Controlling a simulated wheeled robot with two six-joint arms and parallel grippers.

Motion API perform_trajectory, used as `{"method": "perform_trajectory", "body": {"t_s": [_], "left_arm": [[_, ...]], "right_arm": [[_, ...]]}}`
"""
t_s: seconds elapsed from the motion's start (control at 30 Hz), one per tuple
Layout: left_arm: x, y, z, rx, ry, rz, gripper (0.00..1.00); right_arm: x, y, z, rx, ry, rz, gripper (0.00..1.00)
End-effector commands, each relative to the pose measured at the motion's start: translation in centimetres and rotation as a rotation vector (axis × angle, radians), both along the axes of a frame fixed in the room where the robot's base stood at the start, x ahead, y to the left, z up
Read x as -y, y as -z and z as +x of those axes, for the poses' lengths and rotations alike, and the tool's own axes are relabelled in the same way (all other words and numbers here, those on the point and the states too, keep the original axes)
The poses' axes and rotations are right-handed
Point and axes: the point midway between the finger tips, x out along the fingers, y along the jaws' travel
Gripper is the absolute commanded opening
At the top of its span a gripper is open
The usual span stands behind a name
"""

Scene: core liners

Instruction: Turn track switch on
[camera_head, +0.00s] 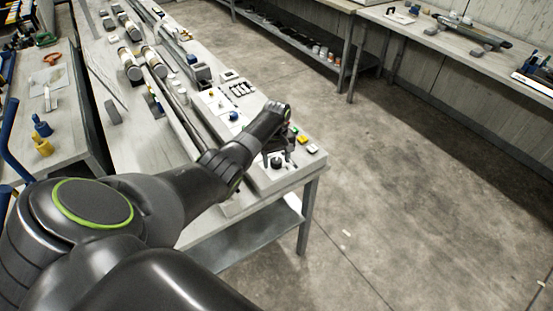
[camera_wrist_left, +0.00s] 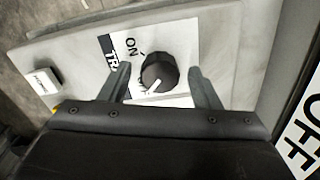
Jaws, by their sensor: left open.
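The track switch is a black round knob (camera_wrist_left: 160,72) with a white pointer line, on a pale panel (camera_wrist_left: 205,35). Its pointer faces down and slightly left in the left wrist view, away from the "ON" print (camera_wrist_left: 133,47) at the knob's upper left. A black label starting "TR" is partly hidden by a finger. My left gripper (camera_wrist_left: 160,68) is open, with one finger on each side of the knob; I cannot tell whether they touch it. In the head view the left gripper (camera_head: 277,160) is over the near end of the bench panel. My right gripper is not in view.
A blue knob (camera_head: 233,116) sits farther back on the panel. Core tubes (camera_head: 130,65) lie along the bench. Open floor lies right of the bench.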

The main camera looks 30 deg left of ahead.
Motion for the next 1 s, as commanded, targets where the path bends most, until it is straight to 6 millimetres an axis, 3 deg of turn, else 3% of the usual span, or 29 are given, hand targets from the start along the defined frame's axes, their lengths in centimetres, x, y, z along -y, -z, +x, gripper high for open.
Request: {"method": "perform_trajectory", "body": {"t_s": [0.3, 0.63, 1.0], "left_arm": [[0.04, 0.14, 0.0, 0.0, 0.001, 0.0, 0.56], [0.03, 0.14, -0.01, -0.001, 0.001, -0.001, 0.12], [0.04, 0.06, 0.0, -0.001, 0.063, -0.001, 0.12]], "right_arm": [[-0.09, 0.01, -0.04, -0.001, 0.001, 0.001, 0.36], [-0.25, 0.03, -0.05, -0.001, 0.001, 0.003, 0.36], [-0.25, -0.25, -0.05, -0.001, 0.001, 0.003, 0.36]]}}
